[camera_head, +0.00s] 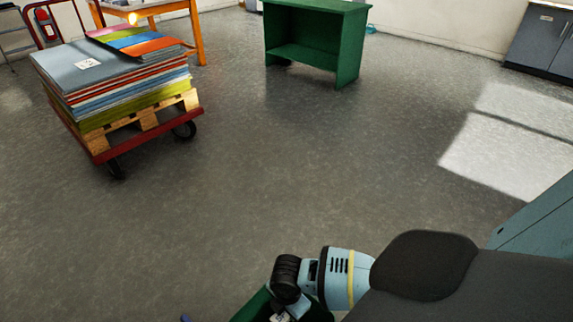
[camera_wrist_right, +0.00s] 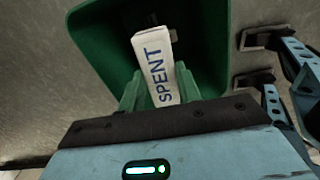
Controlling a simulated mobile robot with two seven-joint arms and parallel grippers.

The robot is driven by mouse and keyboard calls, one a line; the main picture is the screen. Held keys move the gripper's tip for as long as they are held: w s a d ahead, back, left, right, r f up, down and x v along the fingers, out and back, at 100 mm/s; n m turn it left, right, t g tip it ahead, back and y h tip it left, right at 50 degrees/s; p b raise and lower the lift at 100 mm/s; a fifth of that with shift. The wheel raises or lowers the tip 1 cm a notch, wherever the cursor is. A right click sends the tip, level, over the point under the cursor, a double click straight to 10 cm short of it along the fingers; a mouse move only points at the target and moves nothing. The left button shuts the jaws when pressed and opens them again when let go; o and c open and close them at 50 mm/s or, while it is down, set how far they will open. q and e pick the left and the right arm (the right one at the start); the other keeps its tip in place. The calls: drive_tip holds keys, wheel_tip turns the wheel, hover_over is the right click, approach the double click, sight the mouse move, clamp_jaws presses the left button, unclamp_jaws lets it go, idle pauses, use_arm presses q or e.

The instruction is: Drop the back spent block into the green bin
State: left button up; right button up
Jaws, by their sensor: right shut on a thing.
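The white block marked "SPENT" in blue (camera_wrist_right: 155,62) is between the fingers of my right gripper (camera_wrist_right: 158,78), which is shut on it. The block points into the mouth of the green bin (camera_wrist_right: 90,40) in the wrist view. In the head view my right gripper (camera_head: 283,312) hangs at the bottom edge over the green bin (camera_head: 252,306), most of which is cut off or covered by my arm. A bit of something white shows at the gripper there. My left gripper cannot be made out in either view.
A red cart (camera_head: 97,153) with a pallet of stacked coloured sheets stands at the upper left. A green table (camera_head: 318,62) stands at the back. A blue surface (camera_head: 540,225) is at the right edge. The grey floor between is clear.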

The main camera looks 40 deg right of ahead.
use_arm(q)
drive_tip(key=shift+s, duration=0.2)
use_arm(e)
drive_tip(key=o, duration=0.7)
use_arm(q)
drive_tip(key=shift+s, duration=0.35)
use_arm(e)
drive_tip(key=o, duration=0.3)
drive_tip(key=shift+o, duration=0.2)
drive_tip(key=shift+r, duration=0.15)
wheel_tip(320, 180, up, 7)
drive_tip(key=p, duration=0.2)
drive_tip(key=shift+p, duration=0.3)
drive_tip(key=shift+r, duration=0.3)
use_arm(q)
drive_tip(key=r, duration=0.1)
drive_tip(key=w+r, duration=0.1)
drive_tip(key=shift+w+d+r, duration=0.1)
drive_tip(key=shift+d+r, duration=0.1)
drive_tip(key=shift+r, duration=0.1)
drive_tip(key=shift+s, duration=0.4)
